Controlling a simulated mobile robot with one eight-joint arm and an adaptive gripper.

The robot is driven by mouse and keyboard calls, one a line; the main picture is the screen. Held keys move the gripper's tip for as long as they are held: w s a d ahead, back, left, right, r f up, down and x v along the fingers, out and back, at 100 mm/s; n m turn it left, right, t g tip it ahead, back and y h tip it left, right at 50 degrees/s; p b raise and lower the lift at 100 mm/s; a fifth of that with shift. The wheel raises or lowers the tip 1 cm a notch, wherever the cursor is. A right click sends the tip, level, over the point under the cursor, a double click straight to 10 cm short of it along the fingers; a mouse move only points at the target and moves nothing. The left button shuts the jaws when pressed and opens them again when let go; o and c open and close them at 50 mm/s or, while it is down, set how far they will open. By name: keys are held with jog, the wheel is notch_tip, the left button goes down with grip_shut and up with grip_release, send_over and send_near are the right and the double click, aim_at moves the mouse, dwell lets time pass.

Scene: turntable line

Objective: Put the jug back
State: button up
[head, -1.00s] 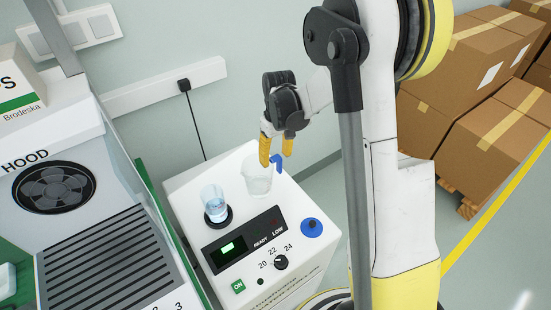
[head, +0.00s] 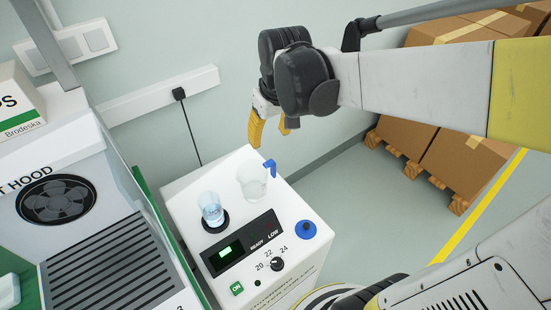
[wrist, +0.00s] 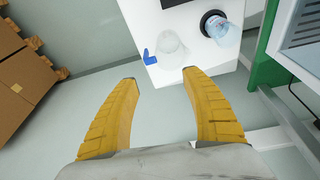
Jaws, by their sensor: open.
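The clear jug (head: 252,182) with a blue handle stands upright on the top of the white machine, towards its back right. It also shows in the wrist view (wrist: 171,49), just beyond the fingertips, with its blue handle to the left. My gripper (head: 270,128) has yellow fingers, is open and empty, and hangs above and behind the jug, apart from it. In the wrist view the fingers (wrist: 160,76) are spread wide with only floor and machine edge between them.
A clear beaker with bluish liquid (head: 211,209) stands on a dark round pad left of the jug. The machine's front panel (head: 241,246) has a lit green display, a dial and a blue knob (head: 306,230). A hood (head: 100,220) stands left; cartons (head: 440,120) on pallets stand right.

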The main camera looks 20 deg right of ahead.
jog(key=s+a+t, duration=0.1)
jog(key=s+t, duration=0.1)
jog(key=s, duration=0.3)
jog(key=s+a+r+m+t, duration=0.1)
jog(key=s+a+t, duration=0.1)
jog(key=s, duration=0.4)
jog(key=shift+s+r, duration=0.25)
jog(key=shift+s, duration=0.05)
